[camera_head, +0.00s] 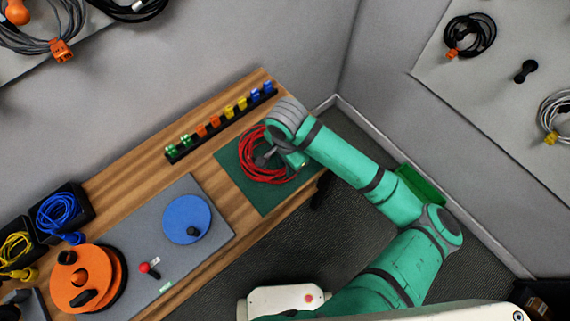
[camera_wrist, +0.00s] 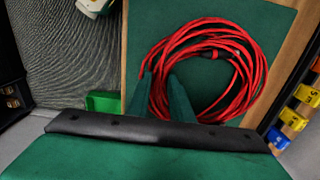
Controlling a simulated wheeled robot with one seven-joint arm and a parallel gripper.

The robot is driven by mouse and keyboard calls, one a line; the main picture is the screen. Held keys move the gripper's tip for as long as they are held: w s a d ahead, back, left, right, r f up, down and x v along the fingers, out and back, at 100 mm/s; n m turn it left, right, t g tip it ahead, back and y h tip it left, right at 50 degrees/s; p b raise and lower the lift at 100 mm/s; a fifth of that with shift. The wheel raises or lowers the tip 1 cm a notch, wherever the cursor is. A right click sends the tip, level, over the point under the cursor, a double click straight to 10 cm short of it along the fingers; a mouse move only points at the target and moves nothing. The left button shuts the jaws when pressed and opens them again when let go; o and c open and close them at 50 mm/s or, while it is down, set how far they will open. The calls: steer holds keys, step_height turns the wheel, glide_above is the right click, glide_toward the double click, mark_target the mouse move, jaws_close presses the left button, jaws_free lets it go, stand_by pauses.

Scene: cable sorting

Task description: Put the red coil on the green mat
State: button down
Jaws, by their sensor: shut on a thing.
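The red coil (camera_head: 258,163) is at the green mat (camera_head: 252,197) on the wooden bench in the head view. In the wrist view the red coil (camera_wrist: 222,36) shows over the green mat (camera_wrist: 274,22). My gripper (camera_head: 266,158) is over the mat and shut on the near side of the coil. Its two fingers (camera_wrist: 165,85) show in the wrist view at the coil's strands, with the tips close together. I cannot tell whether the coil rests fully on the mat or hangs slightly above it. My arm hides part of the mat's right side.
A rack of coloured clips (camera_head: 222,122) runs along the bench's back edge. A grey mat (camera_head: 205,262) with a blue disc (camera_head: 187,219) lies to the left. An orange reel (camera_head: 88,278) and a black bin with blue cable (camera_head: 62,210) stand farther left.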

steer(key=shift+f, duration=0.65)
steer(key=shift+s+a+f, duration=0.1)
steer(key=shift+s+f, duration=0.05)
steer(key=shift+f, duration=0.15)
steer(key=c, duration=1.6)
jaws_free()
steer(key=shift+s, duration=0.1)
